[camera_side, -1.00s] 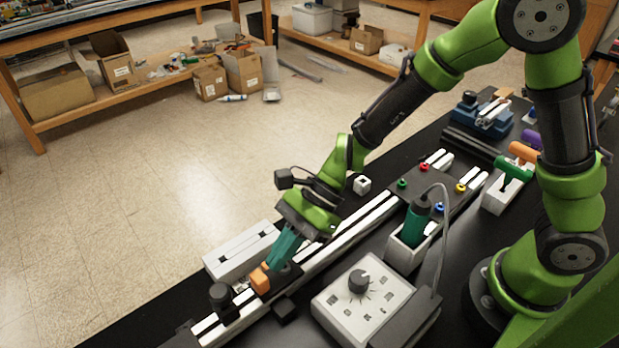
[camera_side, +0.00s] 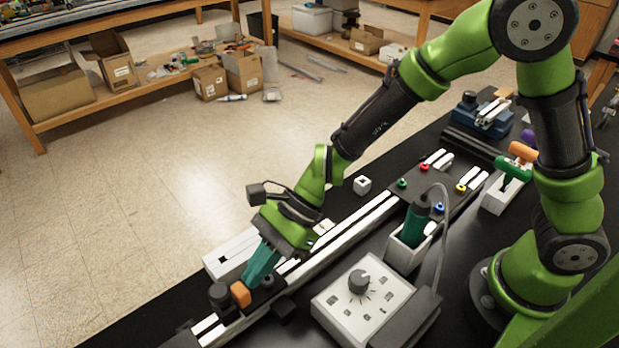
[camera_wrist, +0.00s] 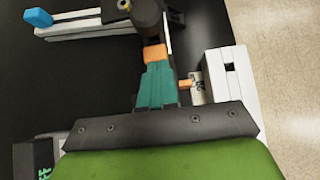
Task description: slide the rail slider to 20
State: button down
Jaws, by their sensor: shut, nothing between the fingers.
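The rail (camera_side: 343,236) is a long pale strip with dark grooves running diagonally along the black bench. My gripper (camera_side: 240,294) has teal fingers with orange tips. It is shut and empty, low over the near-left part of the rail. Dark parts (camera_side: 268,288) sit on the rail under and beside the fingers; I cannot tell exactly which is the slider. A dark round knob (camera_side: 219,295) stands just left of the tips. In the wrist view, a small orange pointer (camera_wrist: 186,84) sticks out right of the fingers toward a partly hidden label (camera_wrist: 198,88).
A white box (camera_side: 229,253) stands behind the rail. In front are a white dial box (camera_side: 340,305) and a holder with a green-handled tool (camera_side: 414,222). A panel with coloured buttons (camera_side: 432,188) lies farther right. A small white cube (camera_side: 362,184) sits behind the rail.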

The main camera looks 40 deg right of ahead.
jog(key=shift+a, duration=0.4)
jog(key=d, duration=0.5)
jog(key=shift+w+d+r, duration=0.1)
jog(key=shift+d+r, duration=0.05)
jog(key=shift+r, duration=0.1)
jog(key=s+d+r+n+t+h, duration=0.3)
jog(key=d+r+n, duration=0.4)
jog(key=d, duration=0.5)
jog(key=s+d+r+n+t+h, duration=0.4)
jog(key=d+r+n, duration=0.3)
jog(key=d+r, duration=0.2)
jog(key=s+d, duration=0.1)
jog(key=d, duration=0.1)
jog(key=shift+d+r+h, duration=0.3)
jog(key=shift+d+r, duration=0.05)
jog(key=shift+d, duration=0.05)
